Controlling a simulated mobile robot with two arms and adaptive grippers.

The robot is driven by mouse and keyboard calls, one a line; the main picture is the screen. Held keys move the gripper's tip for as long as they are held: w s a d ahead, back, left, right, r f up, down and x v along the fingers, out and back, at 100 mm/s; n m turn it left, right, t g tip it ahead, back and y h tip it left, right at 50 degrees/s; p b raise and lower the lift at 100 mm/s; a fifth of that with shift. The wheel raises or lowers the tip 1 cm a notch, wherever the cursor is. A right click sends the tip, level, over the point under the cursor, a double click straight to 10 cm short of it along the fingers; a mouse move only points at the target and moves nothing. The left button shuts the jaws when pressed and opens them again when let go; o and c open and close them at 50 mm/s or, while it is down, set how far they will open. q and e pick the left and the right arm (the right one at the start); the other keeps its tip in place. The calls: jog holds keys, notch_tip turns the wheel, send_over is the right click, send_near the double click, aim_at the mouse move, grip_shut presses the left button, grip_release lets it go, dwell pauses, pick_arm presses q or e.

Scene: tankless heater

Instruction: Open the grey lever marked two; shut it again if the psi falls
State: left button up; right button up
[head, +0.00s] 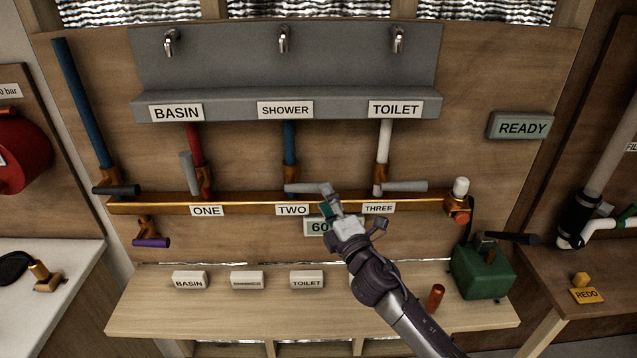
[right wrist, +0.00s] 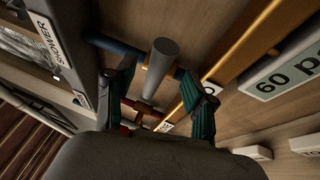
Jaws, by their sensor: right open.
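The grey lever marked two (head: 303,188) lies level, pointing right from its brass valve under the blue shower pipe (head: 289,143). The sign TWO (head: 292,210) is below it. My right gripper (head: 348,212) is open near the lever's free end. In the right wrist view, the lever (right wrist: 160,68) shows between the spread fingers (right wrist: 158,97), with no clear contact. The psi display (head: 318,227) reads 60, its right part hidden by my gripper; the right wrist view also shows it (right wrist: 280,80). My left gripper is not in view.
Grey lever one (head: 186,165) stands nearly upright; grey lever three (head: 405,186) lies level to the right. The brass manifold (head: 250,203) runs beneath the levers. A panel (head: 520,126) reads READY. A green box (head: 482,272) and an orange cylinder (head: 435,297) stand on the shelf.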

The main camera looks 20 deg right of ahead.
aim_at(307, 183)
jog(key=shift+x, duration=2.2)
jog(key=shift+c, duration=0.2)
grip_shut()
